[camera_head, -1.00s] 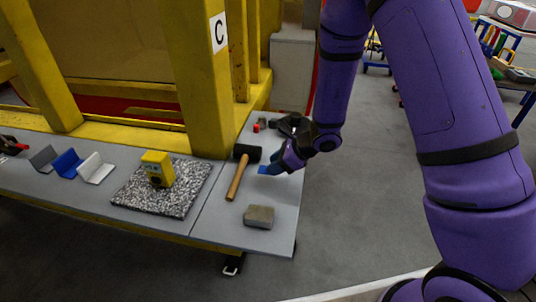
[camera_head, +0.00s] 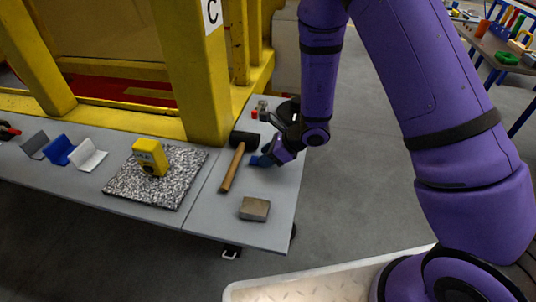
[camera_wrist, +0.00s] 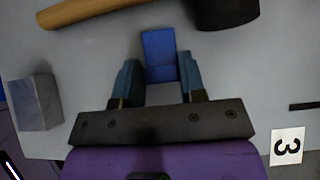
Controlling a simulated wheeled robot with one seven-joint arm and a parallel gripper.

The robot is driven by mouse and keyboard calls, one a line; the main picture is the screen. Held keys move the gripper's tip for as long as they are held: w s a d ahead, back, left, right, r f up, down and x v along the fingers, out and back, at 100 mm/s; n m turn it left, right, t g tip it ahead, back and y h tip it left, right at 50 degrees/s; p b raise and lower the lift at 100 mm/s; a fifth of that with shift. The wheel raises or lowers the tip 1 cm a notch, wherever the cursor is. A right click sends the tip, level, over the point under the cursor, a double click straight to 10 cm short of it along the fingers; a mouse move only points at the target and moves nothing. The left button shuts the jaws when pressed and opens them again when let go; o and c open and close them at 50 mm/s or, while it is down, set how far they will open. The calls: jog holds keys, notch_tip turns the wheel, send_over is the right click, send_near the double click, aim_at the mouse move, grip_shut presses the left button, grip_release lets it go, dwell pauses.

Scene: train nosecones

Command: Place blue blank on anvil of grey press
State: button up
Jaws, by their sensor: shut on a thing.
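I cannot tell whether the blank touches the bench. I cannot make out a grey press or its anvil in these views.
A hammer (camera_head: 232,168) lies just left of my gripper, and a grey block (camera_head: 255,208) sits nearer the front. A yellow device (camera_head: 150,157) stands on a speckled slab (camera_head: 180,185). Grey, blue and white bent pieces (camera_head: 58,150) are further left. A yellow frame (camera_head: 190,70) rises behind.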

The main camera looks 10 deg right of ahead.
jog(key=shift+f, duration=0.1)
jog(key=o, duration=1)
jog(key=v, duration=1.2)
